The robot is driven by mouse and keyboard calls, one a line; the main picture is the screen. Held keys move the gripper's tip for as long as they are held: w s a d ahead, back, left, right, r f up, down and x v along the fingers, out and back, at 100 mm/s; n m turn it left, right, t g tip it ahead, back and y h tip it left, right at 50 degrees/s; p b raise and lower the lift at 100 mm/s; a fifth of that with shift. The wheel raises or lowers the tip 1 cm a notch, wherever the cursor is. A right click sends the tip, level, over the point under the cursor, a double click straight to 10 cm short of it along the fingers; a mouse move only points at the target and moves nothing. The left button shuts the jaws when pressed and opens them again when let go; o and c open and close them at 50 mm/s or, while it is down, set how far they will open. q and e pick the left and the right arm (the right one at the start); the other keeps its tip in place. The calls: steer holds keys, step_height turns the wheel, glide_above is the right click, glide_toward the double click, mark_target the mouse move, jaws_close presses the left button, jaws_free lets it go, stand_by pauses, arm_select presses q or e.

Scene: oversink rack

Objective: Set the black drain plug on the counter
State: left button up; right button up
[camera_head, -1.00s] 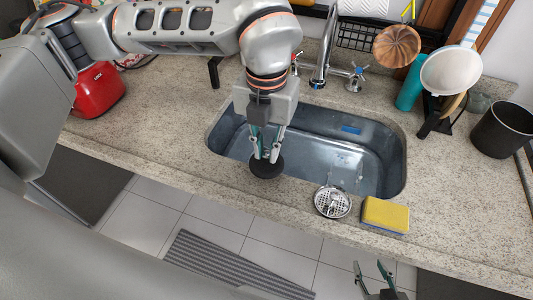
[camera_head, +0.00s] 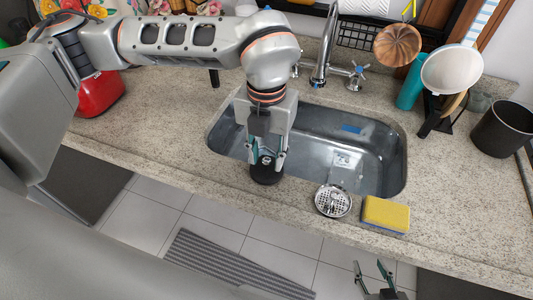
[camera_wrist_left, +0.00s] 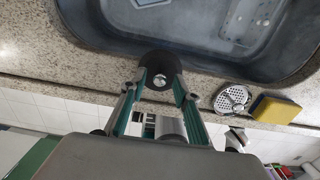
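The black drain plug (camera_head: 265,175) lies flat on the counter (camera_head: 160,130), on the front strip by the sink's near-left edge. Its metal knob faces up and also shows on the plug in the left wrist view (camera_wrist_left: 160,66). My left gripper (camera_head: 267,160) is over the plug, pointing down. Its fingers stand apart on either side of the knob, with a gap visible around it. My right gripper (camera_head: 372,270) is low in front of the counter, open and empty.
The steel sink (camera_head: 375,152) is behind the plug. A metal strainer (camera_head: 333,201) and a yellow sponge (camera_head: 386,213) lie to the right on the front strip. A faucet (camera_head: 322,62) stands behind the sink. The counter left of the plug is clear.

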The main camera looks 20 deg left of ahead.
mark_target(266, 160)
arm_select(q)
step_height(266, 160, up, 12)
steer(key=shift+r, duration=0.15)
stand_by(0.3)
steer(key=shift+s, duration=0.1)
stand_by(0.4)
